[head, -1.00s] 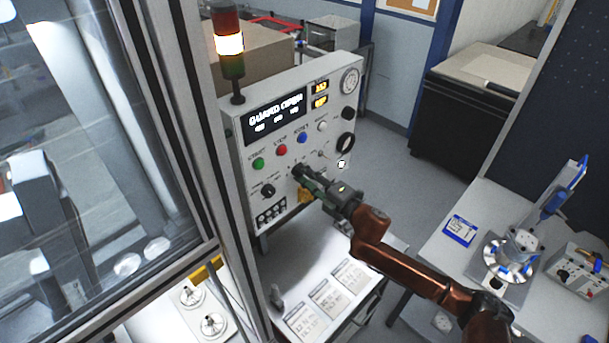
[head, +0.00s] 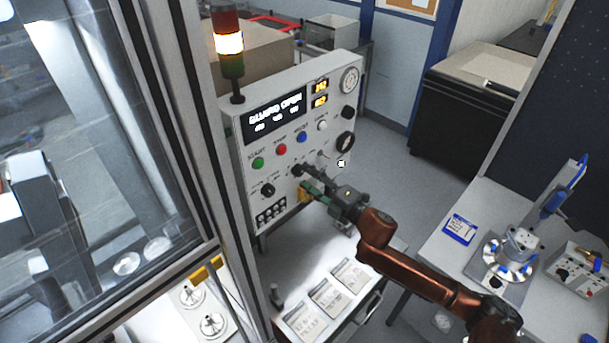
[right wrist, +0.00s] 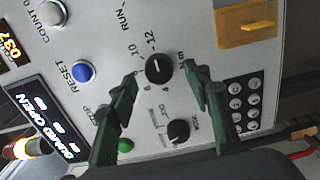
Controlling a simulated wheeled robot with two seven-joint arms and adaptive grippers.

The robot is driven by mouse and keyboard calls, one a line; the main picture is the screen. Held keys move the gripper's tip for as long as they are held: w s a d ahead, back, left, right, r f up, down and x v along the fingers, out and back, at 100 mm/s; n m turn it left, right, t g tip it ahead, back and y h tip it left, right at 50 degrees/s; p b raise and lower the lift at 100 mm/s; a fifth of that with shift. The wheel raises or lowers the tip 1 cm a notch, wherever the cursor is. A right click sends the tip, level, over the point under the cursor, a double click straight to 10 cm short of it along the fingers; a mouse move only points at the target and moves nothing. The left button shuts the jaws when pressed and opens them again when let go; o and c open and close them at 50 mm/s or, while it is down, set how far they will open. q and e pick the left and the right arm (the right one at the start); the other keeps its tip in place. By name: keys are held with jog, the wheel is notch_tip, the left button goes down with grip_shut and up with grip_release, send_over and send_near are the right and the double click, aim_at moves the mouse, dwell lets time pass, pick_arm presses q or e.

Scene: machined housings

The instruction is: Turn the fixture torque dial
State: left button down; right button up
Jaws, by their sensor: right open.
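The fixture torque dial (right wrist: 160,69) is a black round knob on the light grey panel, with a scale reading about 8, 10, 12 and N·m around it. In the head view the dial (head: 298,170) shows just beyond my right gripper's tips. My right gripper (head: 307,181) is open, its dark green fingers pointing at the panel. In the right wrist view the fingers lie either side of the dial, with gaps between; they appear to stand back from it. The dial's exact pointer setting is too small to read. My left gripper is not in view.
A black mode knob (right wrist: 178,131), a blue reset button (right wrist: 83,72) and a yellow-orange part (right wrist: 247,26) sit near the dial. A signal tower (head: 229,45) stands on the panel. A glazed frame lies left; a bench (head: 440,262) with a fixture stands right.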

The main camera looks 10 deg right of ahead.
jog(key=v, duration=1)
